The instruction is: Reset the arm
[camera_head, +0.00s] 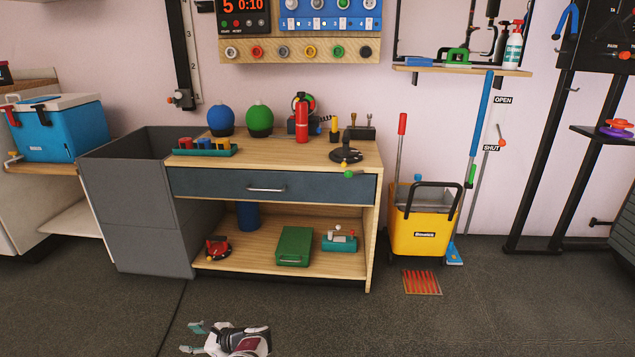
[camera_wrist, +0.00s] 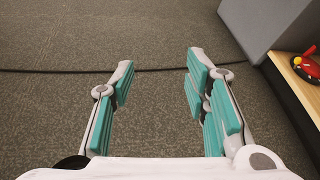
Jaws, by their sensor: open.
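My gripper (camera_head: 194,338) shows at the bottom of the head view, low over the dark floor and in front of the wooden workbench (camera_head: 280,157). Its white wrist lies to the right of its teal-padded fingers, which point left. In the wrist view, my gripper (camera_wrist: 160,80) has its two fingers wide apart with only bare floor between them. It is open and empty, touching nothing that I can see. Most of my arm is out of view.
A grey bin (camera_head: 135,205) stands left of the workbench; its corner shows in the wrist view (camera_wrist: 262,25). A red and black object (camera_head: 217,248) sits on the low shelf. A yellow bucket (camera_head: 420,232) stands right of the bench. The floor (camera_head: 330,325) in front is clear.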

